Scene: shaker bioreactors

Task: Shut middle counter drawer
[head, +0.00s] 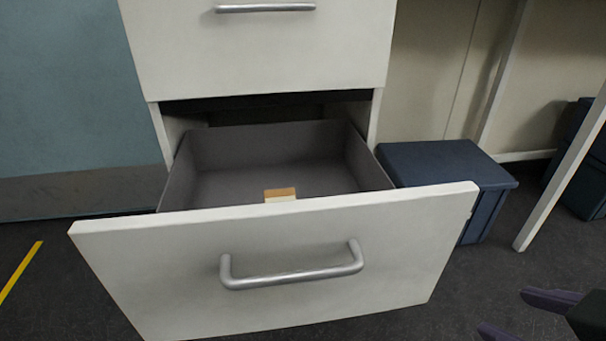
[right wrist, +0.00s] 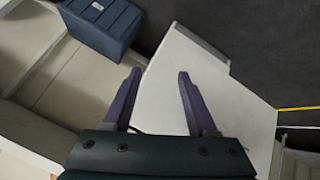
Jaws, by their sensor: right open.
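The open counter drawer (head: 190,285) is pulled far out below a shut upper drawer in the head view. Its white front bears a silver bar handle (head: 292,275). A small tan and cream block (head: 280,194) lies in its grey tray, partly hidden by the front. My right gripper (head: 520,315) is at the lower right, to the right of the drawer front, apart from it. In the right wrist view, the right gripper (right wrist: 160,82) is open, with nothing held between its fingers.
The upper drawer (head: 260,50) is shut. A dark blue lidded box (head: 440,165) stands on the floor just right of the open drawer; it also shows in the right wrist view (right wrist: 98,24). A slanted white leg (head: 565,180) stands at the right. Floor at left is clear.

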